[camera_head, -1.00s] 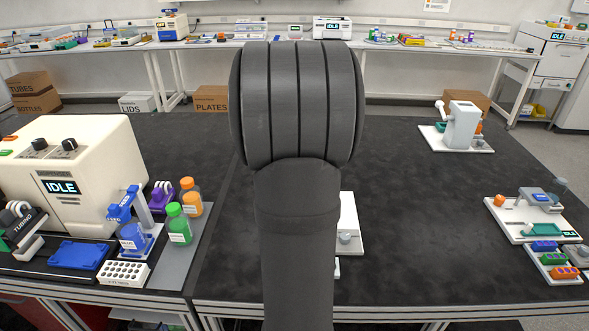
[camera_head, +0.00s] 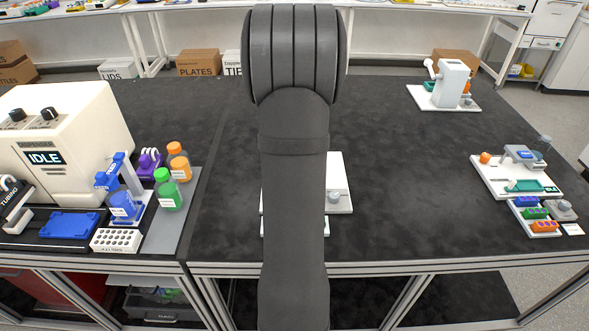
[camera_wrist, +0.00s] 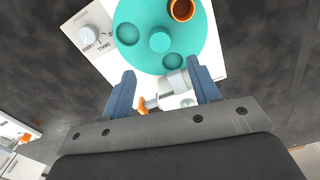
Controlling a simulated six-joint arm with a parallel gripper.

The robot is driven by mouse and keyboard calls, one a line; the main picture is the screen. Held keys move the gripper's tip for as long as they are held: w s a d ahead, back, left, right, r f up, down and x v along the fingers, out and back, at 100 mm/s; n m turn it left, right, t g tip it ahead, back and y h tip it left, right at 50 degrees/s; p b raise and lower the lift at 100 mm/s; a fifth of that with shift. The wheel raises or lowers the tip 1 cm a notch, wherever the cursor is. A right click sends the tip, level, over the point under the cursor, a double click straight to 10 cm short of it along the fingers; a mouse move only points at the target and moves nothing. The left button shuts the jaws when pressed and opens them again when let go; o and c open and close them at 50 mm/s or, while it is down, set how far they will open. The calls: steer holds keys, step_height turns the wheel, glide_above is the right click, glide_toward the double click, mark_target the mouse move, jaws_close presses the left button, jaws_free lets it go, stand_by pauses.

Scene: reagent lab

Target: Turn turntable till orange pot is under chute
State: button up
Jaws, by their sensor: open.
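In the wrist view, the round teal turntable (camera_wrist: 160,60) lies on a white base (camera_wrist: 236,52), with a raised teal hub (camera_wrist: 160,40) at its middle. An orange pot (camera_wrist: 182,10) stands on it near the top of the picture, cut by the frame edge. Two round recesses in the disc look empty. A grey-white part (camera_wrist: 176,84), perhaps the chute, overlaps the disc's near edge. My gripper (camera_wrist: 163,83) is open, its blue fingers on either side of that part in the picture. The head view shows only the base's right side (camera_head: 341,172); my arm hides the disc.
In the head view, a blue-capped feed stand (camera_head: 123,200) and bottles (camera_head: 168,190) are left. A white device (camera_head: 452,82) stands back right, another board (camera_head: 500,182) at right. Dark bench between is clear.

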step_height(320, 180, down, 9)
steer(key=shift+f, duration=0.15)
jaws_close()
stand_by(0.4)
